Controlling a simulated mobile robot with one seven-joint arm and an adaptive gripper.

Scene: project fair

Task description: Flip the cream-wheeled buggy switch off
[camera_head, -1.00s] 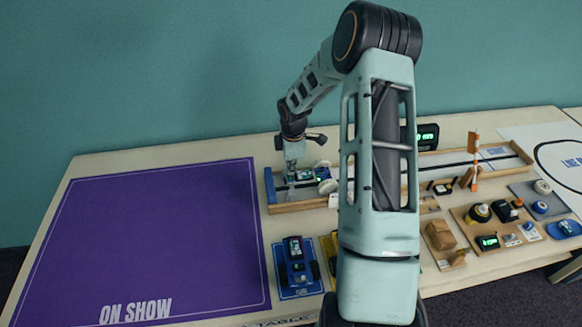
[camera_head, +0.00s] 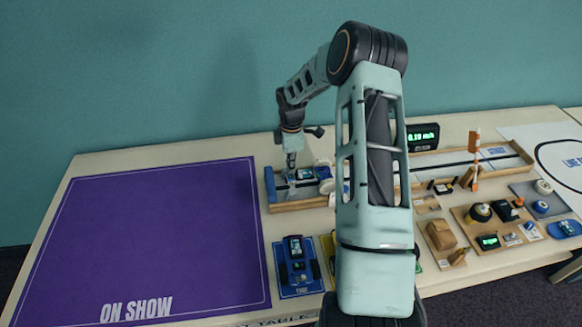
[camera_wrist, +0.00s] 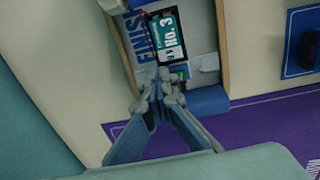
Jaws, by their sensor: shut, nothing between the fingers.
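The cream-wheeled buggy (camera_head: 306,174) stands in the left end of the wooden lane in the head view. Its cream wheels show at its right side, partly behind my arm. In the wrist view the buggy (camera_wrist: 171,38) carries a dark and teal "No. 3" label and lies over the FINISH lettering. My gripper (camera_head: 291,176) points down at the buggy's left end. In the wrist view my gripper (camera_wrist: 163,92) is shut and empty, with its tips close to the buggy's near end. I cannot tell whether they touch. The switch's position is too small to make out.
The wooden lane (camera_head: 450,171) has raised side rails and a blue end block (camera_wrist: 208,101). A lit green display (camera_head: 423,136) stands behind it. A blue buggy (camera_head: 296,262) sits in front. Several small items crowd the right. The purple ON SHOW mat (camera_head: 150,240) is clear.

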